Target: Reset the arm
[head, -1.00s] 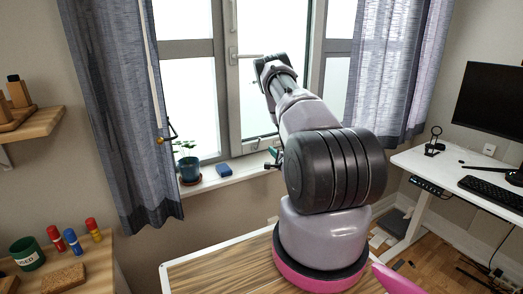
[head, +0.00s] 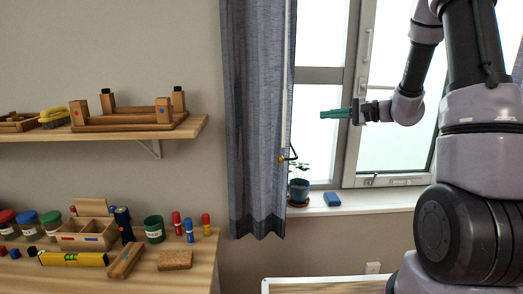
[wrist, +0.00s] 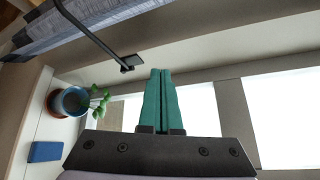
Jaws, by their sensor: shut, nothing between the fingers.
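My gripper (head: 337,114) is held up in front of the window in the head view, with its green fingers pointing left. My arm bends down to it from the upper right. In the wrist view the two green fingers of my gripper (wrist: 160,72) lie together, with nothing between them. The gripper is apart from the window, the curtain and the sill.
A potted plant (head: 299,191) and a blue block (head: 332,199) stand on the window sill (head: 370,202). A grey-blue curtain (head: 255,120) hangs left of the gripper. A wall shelf (head: 120,133) and a bench (head: 205,262) with jars and blocks are at the left.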

